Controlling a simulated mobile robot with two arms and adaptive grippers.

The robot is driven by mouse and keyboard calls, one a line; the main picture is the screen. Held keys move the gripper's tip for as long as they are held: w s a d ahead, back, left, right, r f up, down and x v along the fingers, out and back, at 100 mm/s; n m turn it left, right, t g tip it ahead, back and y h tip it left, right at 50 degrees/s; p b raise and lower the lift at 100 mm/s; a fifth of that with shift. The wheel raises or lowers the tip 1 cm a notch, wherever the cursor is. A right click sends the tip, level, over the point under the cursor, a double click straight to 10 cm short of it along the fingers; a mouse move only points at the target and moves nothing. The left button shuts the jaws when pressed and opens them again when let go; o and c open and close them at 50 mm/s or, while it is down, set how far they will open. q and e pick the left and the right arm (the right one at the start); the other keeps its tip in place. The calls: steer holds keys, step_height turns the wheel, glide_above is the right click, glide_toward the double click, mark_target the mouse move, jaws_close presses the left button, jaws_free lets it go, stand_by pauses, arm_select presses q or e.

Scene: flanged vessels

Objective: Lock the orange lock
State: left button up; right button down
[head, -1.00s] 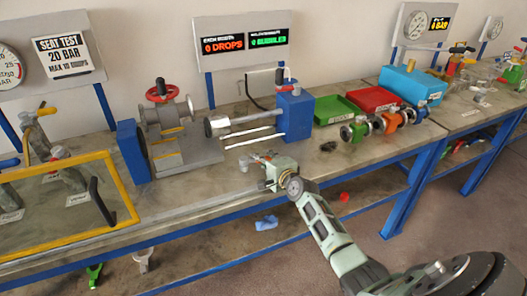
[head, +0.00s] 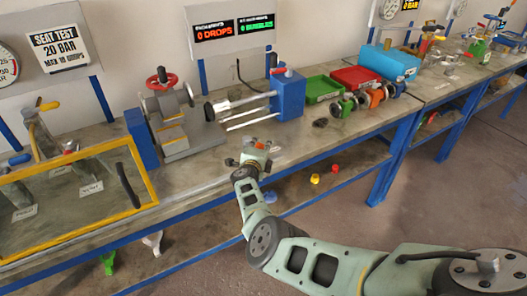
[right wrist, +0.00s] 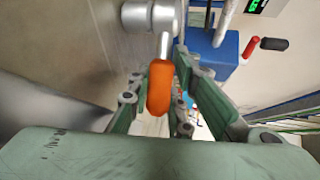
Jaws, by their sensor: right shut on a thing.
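The orange lock (right wrist: 160,88) shows in the right wrist view as a rounded orange handle on a thin metal rod, below a silver cylinder (right wrist: 150,16). My right gripper (right wrist: 157,104) has its fingers on both sides of the handle and is shut on it. In the head view my right gripper (head: 256,152) is at the front edge of the bench, in front of the clamp rig. It mostly hides the lock there; only a small orange spot shows. My left gripper is not in view.
The clamp rig with a red handwheel (head: 161,77) and a blue end block (head: 288,94) stands behind my right gripper. Green (head: 322,88) and red (head: 360,77) trays and a blue box (head: 390,62) are to the right. A yellow-framed panel (head: 150,178) is at left.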

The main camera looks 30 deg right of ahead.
steer(key=shift+s+a+f+m+g+h+b, duration=0.15)
steer(key=shift+a+f+m+g+h+b, duration=0.15)
steer(key=shift+h+b, duration=0.1)
steer(key=shift+s+r+m, duration=0.1)
steer(key=shift+m, duration=0.2)
steer(key=c, duration=1.9)
jaws_free()
steer(key=shift+o, duration=0.2)
